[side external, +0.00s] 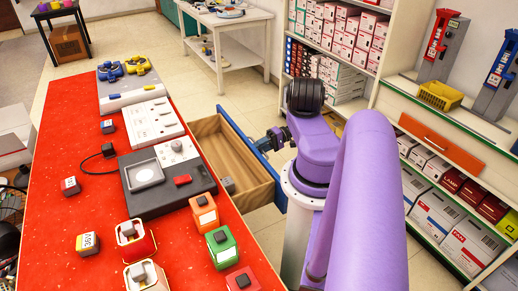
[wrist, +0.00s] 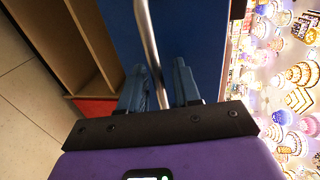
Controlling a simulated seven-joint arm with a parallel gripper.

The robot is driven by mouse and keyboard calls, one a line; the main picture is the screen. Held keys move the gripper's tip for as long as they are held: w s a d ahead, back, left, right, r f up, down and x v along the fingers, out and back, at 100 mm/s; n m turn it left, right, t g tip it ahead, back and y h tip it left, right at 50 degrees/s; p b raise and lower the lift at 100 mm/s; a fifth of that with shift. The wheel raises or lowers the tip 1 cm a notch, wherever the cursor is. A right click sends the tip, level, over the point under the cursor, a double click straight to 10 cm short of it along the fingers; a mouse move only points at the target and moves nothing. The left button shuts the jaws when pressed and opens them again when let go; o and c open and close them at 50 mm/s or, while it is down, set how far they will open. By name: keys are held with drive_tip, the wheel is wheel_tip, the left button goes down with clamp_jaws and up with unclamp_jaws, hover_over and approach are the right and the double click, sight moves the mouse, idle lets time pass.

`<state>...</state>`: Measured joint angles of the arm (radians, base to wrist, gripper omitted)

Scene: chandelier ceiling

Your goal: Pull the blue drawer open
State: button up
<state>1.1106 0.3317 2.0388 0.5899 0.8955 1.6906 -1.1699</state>
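The blue drawer stands pulled out from the right side of the red-topped counter. Its wooden inside (side external: 222,150) shows, with a small grey block (side external: 228,185) lying in it. Its blue front (side external: 250,146) faces my arm. In the wrist view the blue front (wrist: 195,35) fills the upper middle, with a curved metal handle (wrist: 149,35) across it. My gripper (side external: 277,138) is at the drawer front. The exact contact is partly hidden.
The red counter (side external: 60,185) holds a grey device (side external: 150,200), colored boxes and small blocks. Shelves of boxes (side external: 345,45) stand behind my arm, and a shelf unit (side external: 440,180) stands at right. Tiled floor (side external: 200,90) is clear behind the drawer.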

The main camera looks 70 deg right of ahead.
drive_tip(key=shift+r, duration=0.1)
drive_tip(key=shift+r, duration=0.65)
drive_tip(key=shift+o, duration=1)
drive_tip(key=shift+d+r, duration=0.1)
drive_tip(key=shift+r, duration=0.8)
drive_tip(key=o, duration=0.6)
drive_tip(key=shift+s+a+r, duration=0.35)
drive_tip(key=shift+a+r, duration=0.15)
drive_tip(key=shift+r, duration=0.25)
drive_tip(key=shift+s+a+r, duration=0.25)
drive_tip(key=shift+a+r, duration=0.15)
drive_tip(key=shift+r, duration=0.15)
drive_tip(key=s+a+r, duration=0.2)
drive_tip(key=r, duration=0.1)
drive_tip(key=a+r, duration=0.1)
drive_tip(key=a, duration=0.1)
drive_tip(key=shift+s+a+r, duration=0.1)
drive_tip(key=shift+s+r, duration=0.05)
drive_tip(key=shift+s, duration=0.25)
drive_tip(key=shift+s+a+r, duration=0.25)
drive_tip(key=shift+a, duration=0.25)
drive_tip(key=c, duration=0.8)
drive_tip(key=s+a+r, duration=0.2)
drive_tip(key=s+a, duration=0.1)
drive_tip(key=a, duration=0.2)
drive_tip(key=shift+r, duration=0.15)
